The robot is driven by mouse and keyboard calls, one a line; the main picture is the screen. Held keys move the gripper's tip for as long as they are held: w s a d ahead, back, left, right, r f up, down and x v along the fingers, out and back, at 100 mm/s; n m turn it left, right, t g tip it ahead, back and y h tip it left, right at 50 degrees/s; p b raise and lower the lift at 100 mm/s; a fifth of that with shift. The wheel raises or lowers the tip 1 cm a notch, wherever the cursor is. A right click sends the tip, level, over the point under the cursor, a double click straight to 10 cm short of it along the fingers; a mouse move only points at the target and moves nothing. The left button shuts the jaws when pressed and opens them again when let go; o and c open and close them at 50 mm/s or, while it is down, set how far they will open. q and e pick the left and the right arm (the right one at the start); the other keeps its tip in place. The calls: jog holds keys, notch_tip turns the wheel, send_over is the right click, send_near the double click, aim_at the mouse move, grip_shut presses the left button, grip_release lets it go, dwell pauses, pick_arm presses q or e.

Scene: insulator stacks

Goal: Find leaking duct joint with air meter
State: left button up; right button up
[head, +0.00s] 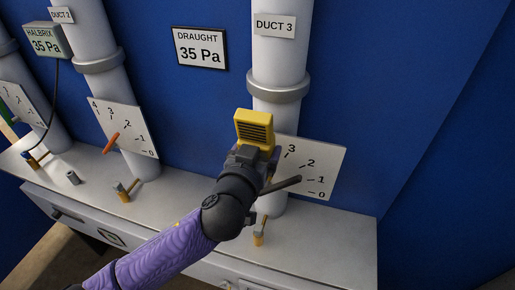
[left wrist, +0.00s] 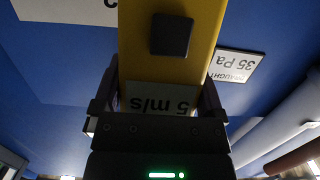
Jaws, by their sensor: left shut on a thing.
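My left gripper (head: 252,158) is shut on a yellow air meter (head: 254,128) with a dark slatted face, held upright in front of the Duct 3 pipe (head: 282,50). The meter is just below and left of the grey joint collar (head: 278,91) on that pipe; whether they touch cannot be told. In the left wrist view the meter (left wrist: 135,45) fills the jaws (left wrist: 158,100), and its upside-down display reads 5 m/s, perhaps partly hidden. The Duct 2 pipe (head: 92,30) has a similar collar (head: 100,64). My right gripper is not in view.
A scale plate (head: 325,168) with a dark lever (head: 282,185) stands by Duct 3; another plate (head: 135,138) with an orange lever (head: 111,143) stands by Duct 2. The draught sign (head: 200,48) reads 35 Pa. The grey bench (head: 335,240) is clear at right.

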pick_arm(q)
jog(key=shift+s+a, duration=0.1)
jog(key=shift+s, duration=0.25)
jog(key=f+p+v, duration=0.1)
jog(key=v, duration=0.8)
jog(key=shift+s, duration=0.15)
jog(key=shift+f, duration=0.15)
